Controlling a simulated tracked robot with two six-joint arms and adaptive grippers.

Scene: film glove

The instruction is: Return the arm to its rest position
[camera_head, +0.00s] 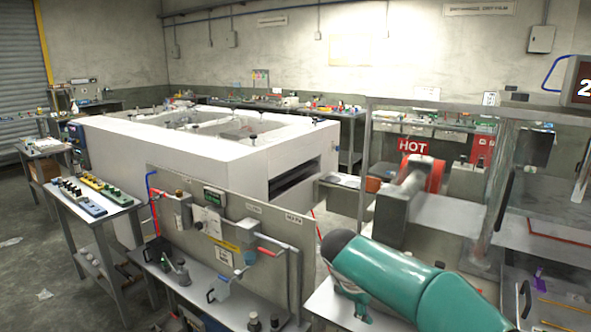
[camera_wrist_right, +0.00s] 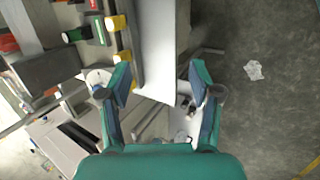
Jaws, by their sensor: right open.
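My right arm (camera_head: 430,285) is teal with a dark rounded joint and reaches in from the lower right in the head view. A small part of my right gripper (camera_head: 352,302) shows below it, over a grey bench. In the right wrist view my right gripper (camera_wrist_right: 161,85) has its two teal and dark fingers spread wide apart. Nothing is held between them; a pale surface and blurred bench items show beyond. My left arm and left gripper are not in view.
A bench with an upright panel (camera_head: 270,222) stands left of my arm. A machine with a red HOT sign (camera_head: 413,147) and a glass-sided frame (camera_head: 372,140) stand close behind and to the right. Open floor shows at the left, with paper scraps (camera_head: 45,294).

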